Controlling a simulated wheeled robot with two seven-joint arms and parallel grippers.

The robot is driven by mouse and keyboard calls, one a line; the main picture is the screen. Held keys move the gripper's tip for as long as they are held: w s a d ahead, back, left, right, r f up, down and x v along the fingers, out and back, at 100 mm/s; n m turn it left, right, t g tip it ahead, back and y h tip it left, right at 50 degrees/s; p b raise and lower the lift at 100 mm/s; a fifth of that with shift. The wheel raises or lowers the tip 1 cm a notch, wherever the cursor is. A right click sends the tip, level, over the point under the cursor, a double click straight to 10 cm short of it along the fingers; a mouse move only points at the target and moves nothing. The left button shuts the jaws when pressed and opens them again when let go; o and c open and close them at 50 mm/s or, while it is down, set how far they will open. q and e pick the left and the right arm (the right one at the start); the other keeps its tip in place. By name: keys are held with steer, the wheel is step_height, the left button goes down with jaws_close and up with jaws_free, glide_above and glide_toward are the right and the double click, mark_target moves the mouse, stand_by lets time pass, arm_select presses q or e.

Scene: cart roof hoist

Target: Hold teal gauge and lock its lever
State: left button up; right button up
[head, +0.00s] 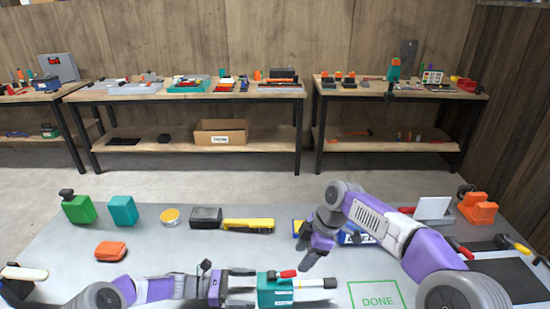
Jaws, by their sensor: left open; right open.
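The teal gauge (275,292) is a teal block on a pale rod with a dark tip at its right end, at the front middle of the grey table. Its red lever (288,273) lies on top, pointing right. My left gripper (245,286) is open at the gauge's left side, with its fingers pointing right toward the block. I cannot tell whether they touch it. My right gripper (303,256) is open and empty, just above and behind the lever, pointing down and to the left. It looks apart from the lever.
A green DONE square (375,296) is marked on the table right of the gauge. Behind stand a green block (79,209), a teal block (122,210), a yellow tool (248,225) and an orange piece (110,251). Orange blocks (478,208) stand at the right. Workbenches line the back wall.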

arm_select(q)
steer(key=shift+a+r, duration=0.25)
steer(key=shift+a, duration=0.7)
